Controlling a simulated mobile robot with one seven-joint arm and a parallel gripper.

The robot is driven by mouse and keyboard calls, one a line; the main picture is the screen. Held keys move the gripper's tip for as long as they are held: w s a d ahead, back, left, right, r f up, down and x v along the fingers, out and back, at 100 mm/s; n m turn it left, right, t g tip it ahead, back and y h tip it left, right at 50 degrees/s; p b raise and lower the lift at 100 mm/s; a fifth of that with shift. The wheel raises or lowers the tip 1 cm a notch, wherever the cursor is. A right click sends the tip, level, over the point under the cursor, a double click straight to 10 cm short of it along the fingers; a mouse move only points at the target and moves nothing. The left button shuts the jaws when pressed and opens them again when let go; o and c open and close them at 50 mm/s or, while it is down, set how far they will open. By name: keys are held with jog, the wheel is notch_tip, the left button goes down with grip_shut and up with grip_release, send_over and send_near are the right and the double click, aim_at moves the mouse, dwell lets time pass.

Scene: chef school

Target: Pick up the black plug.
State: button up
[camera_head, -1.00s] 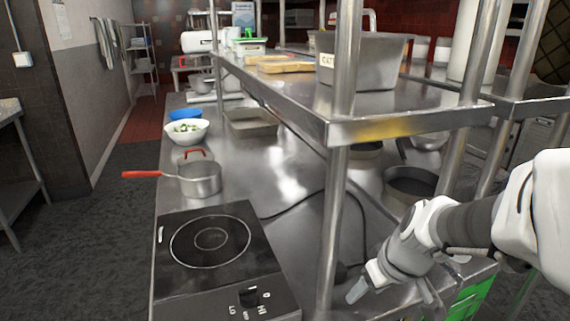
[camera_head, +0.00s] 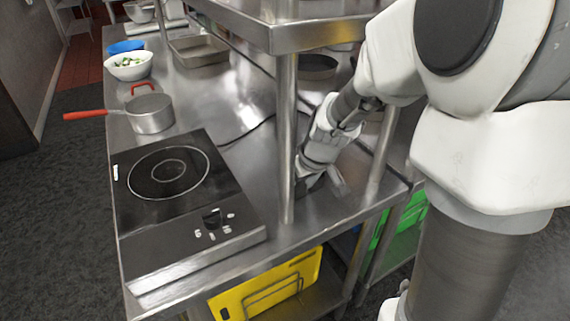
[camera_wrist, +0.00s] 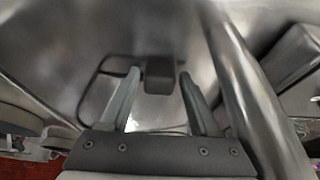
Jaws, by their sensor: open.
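The black plug (camera_wrist: 159,72) lies on the steel counter in the wrist view, a dark block with its cord (camera_wrist: 98,72) looping off to the left. My gripper (camera_wrist: 158,78) is open, with one finger to each side of the plug in that picture. I cannot tell how far the fingertips are from it. In the head view my gripper (camera_head: 322,186) is low over the counter, just right of the shelf post. The plug is hidden there, but its black cord (camera_head: 246,131) shows running across the counter.
A steel shelf post (camera_head: 287,140) stands close beside my gripper; it also shows in the wrist view (camera_wrist: 250,95). An induction hob (camera_head: 180,195) and a red-handled pot (camera_head: 150,112) are to the left. A shelf (camera_head: 300,32) hangs above the counter.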

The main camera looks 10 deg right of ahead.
jog(key=c, duration=1)
